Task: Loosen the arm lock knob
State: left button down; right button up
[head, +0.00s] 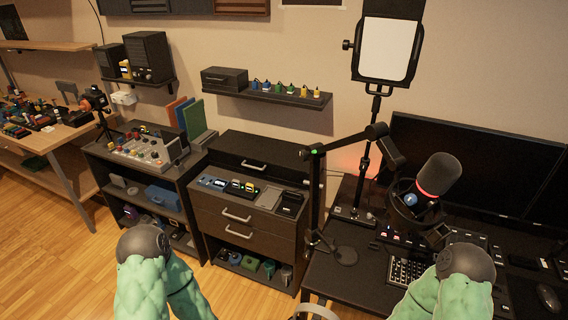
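A black microphone boom arm (345,142) rises from a stand on the desk, with a bend at its top right. A small green spot (314,152) shows at the joint on top of its upright post. A small blue round part (410,199) shows beside the shock mount under the microphone (438,174). I cannot tell for sure which of these is the arm lock knob. My two arms show at the bottom as green-covered links with dark round joints. Both arms are well below and apart from the boom arm. Neither gripper's fingers show.
A black desk (330,285) holds a keypad (405,270), a mouse (549,297) and dark monitors (500,165). A light panel (385,52) stands behind the boom arm. A drawer cabinet (246,215) is left of the desk. Open wooden floor (75,265) lies at the left.

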aim_at(303, 155)
jog(key=i+j, duration=0.1)
jog(key=j, duration=0.3)
jog(key=i+j, duration=0.1)
jog(key=j, duration=0.3)
jog(key=i+j, duration=0.1)
jog(key=j, duration=0.3)
jog(key=z, duration=0.05)
